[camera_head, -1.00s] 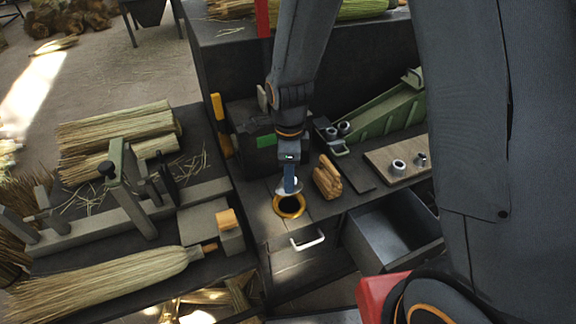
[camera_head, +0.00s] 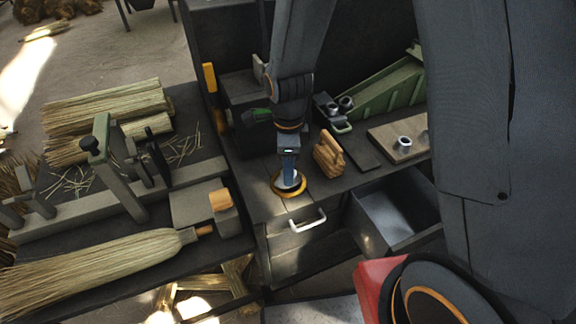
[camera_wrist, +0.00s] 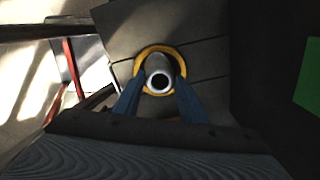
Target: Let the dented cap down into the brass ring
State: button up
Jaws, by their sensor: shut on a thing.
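The brass ring (camera_head: 290,195) lies on the bench top, just behind the white drawer handle. My gripper (camera_head: 289,177) points straight down over it, with its blue fingers shut on the pale metal cap (camera_head: 296,181). In the head view the cap covers the ring's opening. In the wrist view the cap (camera_wrist: 159,67) is a grey round piece with a pale rim around a dark hole, between my fingertips (camera_wrist: 159,90). The ring (camera_wrist: 150,49) shows around and behind it. I cannot tell how deep the cap sits, and I see no dent.
A wooden block piece (camera_head: 328,154) stands close to the right of my gripper. Further right are a board (camera_head: 400,138) with a metal collar (camera_head: 404,143), and an open drawer (camera_head: 392,213). A white handle (camera_head: 308,222) is in front. A broom (camera_head: 100,262) lies at left.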

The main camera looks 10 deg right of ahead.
dwell(0.8)
jog(key=o, duration=1.1)
jog(key=shift+p, duration=0.3)
notch_tip(320, 180, up, 8)
jog(key=p, duration=0.6)
jog(key=shift+p, duration=0.4)
dwell(0.3)
